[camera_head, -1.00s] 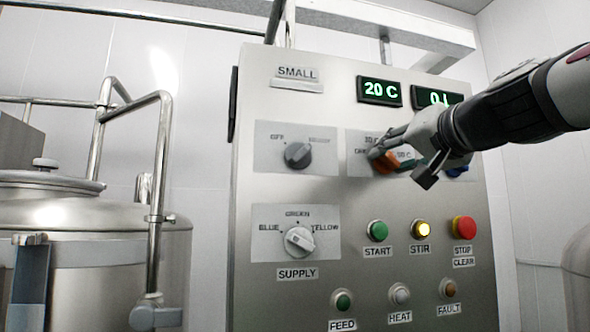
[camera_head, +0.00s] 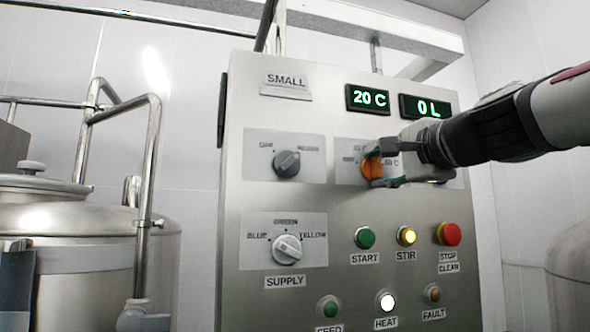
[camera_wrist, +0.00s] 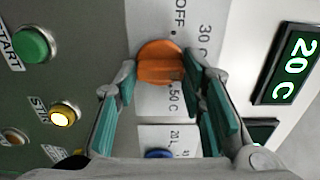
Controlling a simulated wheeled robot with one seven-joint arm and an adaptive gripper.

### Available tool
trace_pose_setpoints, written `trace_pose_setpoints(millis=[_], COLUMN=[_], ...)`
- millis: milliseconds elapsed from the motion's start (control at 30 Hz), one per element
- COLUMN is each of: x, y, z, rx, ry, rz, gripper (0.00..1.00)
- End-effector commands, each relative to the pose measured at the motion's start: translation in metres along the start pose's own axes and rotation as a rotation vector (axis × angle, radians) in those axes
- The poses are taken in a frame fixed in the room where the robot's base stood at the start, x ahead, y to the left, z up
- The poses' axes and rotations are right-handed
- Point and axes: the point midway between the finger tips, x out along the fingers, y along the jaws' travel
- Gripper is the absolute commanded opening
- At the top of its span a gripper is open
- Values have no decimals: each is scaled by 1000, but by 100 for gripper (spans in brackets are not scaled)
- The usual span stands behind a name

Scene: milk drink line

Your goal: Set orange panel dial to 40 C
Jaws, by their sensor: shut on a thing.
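The orange dial (camera_head: 372,168) sits on a light plate at the upper right of the steel panel. It also shows in the wrist view (camera_wrist: 158,62), with OFF, 30 C and 50 C printed around it. A 40 C mark is not readable, and its exact setting is unclear. My gripper (camera_head: 379,168) comes from the right and is shut on the dial, with its green-padded fingers (camera_wrist: 160,74) on either side of it. The temperature display (camera_head: 368,98) reads 20 C. The HEAT lamp (camera_head: 385,301) glows white.
A grey dial (camera_head: 286,164) is left of the orange one. A blue knob (camera_wrist: 159,154) is on the other side. Below are the supply dial (camera_head: 287,249), green START (camera_head: 364,237), lit yellow STIR (camera_head: 406,236) and red STOP (camera_head: 449,233). A steel tank (camera_head: 85,260) stands left.

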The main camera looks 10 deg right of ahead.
Motion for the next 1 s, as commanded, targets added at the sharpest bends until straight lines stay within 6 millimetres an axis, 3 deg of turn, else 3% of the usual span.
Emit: trace_pose_setpoints(millis=[500,1000], x=[0,1], y=[0,1], z=[0,1], rx=[337,399], ry=[0,0], rz=[-1,-2], gripper=[9,9])
